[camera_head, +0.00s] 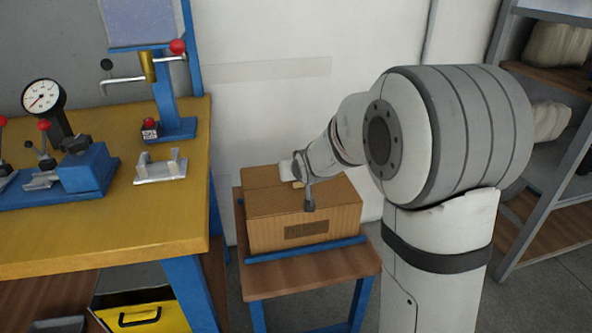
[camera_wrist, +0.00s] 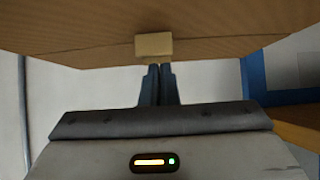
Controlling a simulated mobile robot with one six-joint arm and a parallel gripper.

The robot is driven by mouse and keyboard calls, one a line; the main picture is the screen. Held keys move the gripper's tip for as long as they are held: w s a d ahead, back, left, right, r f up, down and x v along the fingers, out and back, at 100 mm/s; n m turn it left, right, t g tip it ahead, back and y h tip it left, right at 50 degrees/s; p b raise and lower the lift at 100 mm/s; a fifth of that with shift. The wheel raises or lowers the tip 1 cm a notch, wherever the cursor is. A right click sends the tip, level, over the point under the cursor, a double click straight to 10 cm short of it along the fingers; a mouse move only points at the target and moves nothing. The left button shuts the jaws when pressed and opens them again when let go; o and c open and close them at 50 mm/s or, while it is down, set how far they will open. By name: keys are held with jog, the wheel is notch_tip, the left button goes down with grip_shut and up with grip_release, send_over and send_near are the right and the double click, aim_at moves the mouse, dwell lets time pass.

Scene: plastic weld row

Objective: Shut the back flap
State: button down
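A brown cardboard box (camera_head: 275,228) stands on a small wooden stand, with a dark label on its front. Its top looks mostly covered. The back flap (camera_head: 261,176) shows at the rear left, partly hidden by my arm; I cannot tell how far it is folded. My gripper (camera_head: 309,204) is over the box top, its dark fingers pointing down. In the wrist view, a cardboard panel (camera_wrist: 225,35) fills the upper part, with a pale tab (camera_wrist: 154,44) at its edge. My gripper's fingers (camera_wrist: 159,70) are together with nothing visible between them, close to the tab; contact is unclear.
The wooden stand (camera_head: 300,280) has a blue rail (camera_head: 310,249) along the box's front. A yellow-topped workbench (camera_head: 150,225) with clamps and a gauge stands close on the left. A white wall is behind, and shelving (camera_head: 540,215) is at the right.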

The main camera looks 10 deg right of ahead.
jog(key=shift+s+d+f, duration=0.1)
jog(key=shift+s+f, duration=0.1)
jog(key=shift+f, duration=0.5)
jog(key=shift+w+r+g+p, duration=0.2)
jog(key=shift+r+g+p, duration=0.1)
jog(key=shift+r+p, duration=0.4)
jog(key=shift+s+d+r, duration=0.1)
jog(key=shift+s+r, duration=0.05)
jog(key=shift+r, duration=0.05)
jog(key=p+v, duration=0.3)
jog(key=v, duration=0.4)
jog(key=shift+s+r, duration=0.15)
jog(key=s+d+r+g+p, duration=0.2)
jog(key=s+r+g+p, duration=0.1)
jog(key=s+r+p, duration=1)
jog(key=s+d+r+m+g+h+p, duration=0.1)
jog(key=s+r+g+p, duration=0.3)
jog(key=s+r+p, duration=1)
jog(key=shift+d+r+p, duration=0.75)
jog(key=shift+r+p, duration=0.1)
jog(key=shift+p, duration=0.2)
jog(key=shift+s, duration=0.15)
